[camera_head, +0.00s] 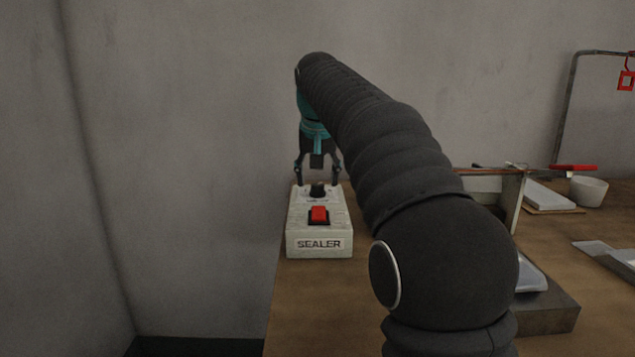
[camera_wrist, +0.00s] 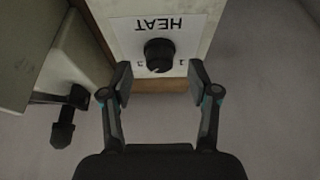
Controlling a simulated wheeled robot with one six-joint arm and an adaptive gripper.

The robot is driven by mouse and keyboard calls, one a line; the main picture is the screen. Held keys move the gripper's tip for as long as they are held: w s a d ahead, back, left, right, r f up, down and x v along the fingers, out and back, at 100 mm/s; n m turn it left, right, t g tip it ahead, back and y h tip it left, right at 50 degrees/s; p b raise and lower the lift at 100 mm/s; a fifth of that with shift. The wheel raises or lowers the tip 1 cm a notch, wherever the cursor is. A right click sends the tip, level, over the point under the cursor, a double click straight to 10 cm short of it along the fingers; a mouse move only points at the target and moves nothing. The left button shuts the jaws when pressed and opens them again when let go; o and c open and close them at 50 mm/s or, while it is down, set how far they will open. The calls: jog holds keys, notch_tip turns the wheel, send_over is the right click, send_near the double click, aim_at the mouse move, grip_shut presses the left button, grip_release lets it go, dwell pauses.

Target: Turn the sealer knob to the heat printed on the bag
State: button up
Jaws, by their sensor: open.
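The sealer (camera_head: 319,244) is a pale box at the left end of the table, with a red switch (camera_head: 319,215) on top. Its black knob (camera_head: 318,190) sits at the far end of the top. In the wrist view the knob (camera_wrist: 159,54) stands on a white label reading HEAT, seen upside down. My gripper (camera_head: 318,180) points down over the knob. Its fingers (camera_wrist: 160,82) are open, one to each side of the knob, apart from it. A bag and its printed heat cannot be made out.
My arm hides part of the table (camera_head: 300,300). To the right are a white bowl (camera_head: 588,191), a red-handled tool (camera_head: 573,167), a grey block (camera_head: 548,309) and a red tag (camera_head: 626,80) on a metal frame. A wall stands close behind.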

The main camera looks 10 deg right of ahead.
jog(key=shift+x, duration=0.9)
jog(key=c, duration=1.2)
jog(key=shift+o, duration=0.2)
jog(key=shift+d+n, duration=0.1)
jog(key=shift+n, duration=0.2)
jog(key=n+y, duration=0.2)
jog(key=n, duration=0.2)
jog(key=shift+d+n, duration=0.1)
jog(key=shift+n, duration=0.2)
jog(key=shift+n+g+y, duration=0.25)
jog(key=shift+n+y, duration=0.15)
jog(key=shift+n, duration=0.9)
jog(key=shift+n+g+y, duration=0.25)
jog(key=shift+n+y, duration=0.15)
jog(key=shift+n, duration=0.9)
